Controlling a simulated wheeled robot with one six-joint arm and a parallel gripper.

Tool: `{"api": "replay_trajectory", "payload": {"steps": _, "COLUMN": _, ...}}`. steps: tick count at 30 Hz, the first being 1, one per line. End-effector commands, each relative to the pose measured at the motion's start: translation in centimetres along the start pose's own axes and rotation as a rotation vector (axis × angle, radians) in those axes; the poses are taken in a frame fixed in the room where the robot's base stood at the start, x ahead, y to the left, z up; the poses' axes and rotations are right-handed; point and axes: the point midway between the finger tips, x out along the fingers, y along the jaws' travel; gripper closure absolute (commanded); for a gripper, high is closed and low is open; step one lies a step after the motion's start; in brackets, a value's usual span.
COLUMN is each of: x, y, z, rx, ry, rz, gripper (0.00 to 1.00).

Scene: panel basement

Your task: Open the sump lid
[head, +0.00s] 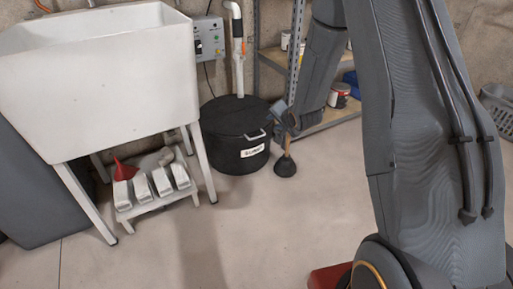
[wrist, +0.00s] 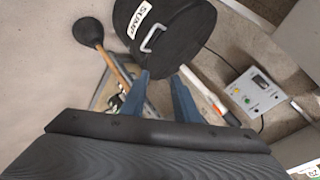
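The sump (head: 232,161) is a round black basin with a black lid (head: 232,112) and a white "SUMP" label, standing on the floor in the middle of the head view. The lid lies flat and closed. A light grey bar handle (head: 256,136) sits at the lid's front right edge; it also shows in the wrist view (wrist: 147,43). My gripper (head: 283,117) is just right of the sump in the head view. In the wrist view my gripper (wrist: 162,76) has its two blue fingers apart, with nothing between them, short of the handle.
A plunger (head: 285,166) stands right of the sump. A white utility sink (head: 100,80) and a low rack of white bottles (head: 150,190) are at left. A white pipe (head: 238,50) rises behind the lid near a control box (head: 209,38). Shelving is behind; the front floor is clear.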

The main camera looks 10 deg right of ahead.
Motion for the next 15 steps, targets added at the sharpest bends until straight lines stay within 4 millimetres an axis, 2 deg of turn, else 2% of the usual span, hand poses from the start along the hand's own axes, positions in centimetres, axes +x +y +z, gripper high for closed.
{"api": "replay_trajectory", "payload": {"steps": 1, "x": 3.3, "y": 1.6, "z": 0.7, "rx": 0.045, "ry": 0.008, "rz": -0.039, "gripper": 0.72}}
{"api": "replay_trajectory", "payload": {"steps": 6, "x": 10.2, "y": 3.9, "z": 2.2, "rx": 0.207, "ry": 0.019, "rz": -0.196, "gripper": 0.72}}
{"api": "replay_trajectory", "payload": {"steps": 9, "x": 13.4, "y": 5.2, "z": 3.2, "rx": 0.299, "ry": 0.012, "rz": -0.285, "gripper": 0.72}}
{"api": "replay_trajectory", "payload": {"steps": 12, "x": 15.8, "y": 6.3, "z": 4.1, "rx": 0.376, "ry": -0.002, "rz": -0.361, "gripper": 0.72}}
{"api": "replay_trajectory", "payload": {"steps": 15, "x": 17.3, "y": 7.1, "z": 4.8, "rx": 0.433, "ry": -0.018, "rz": -0.416, "gripper": 0.72}}
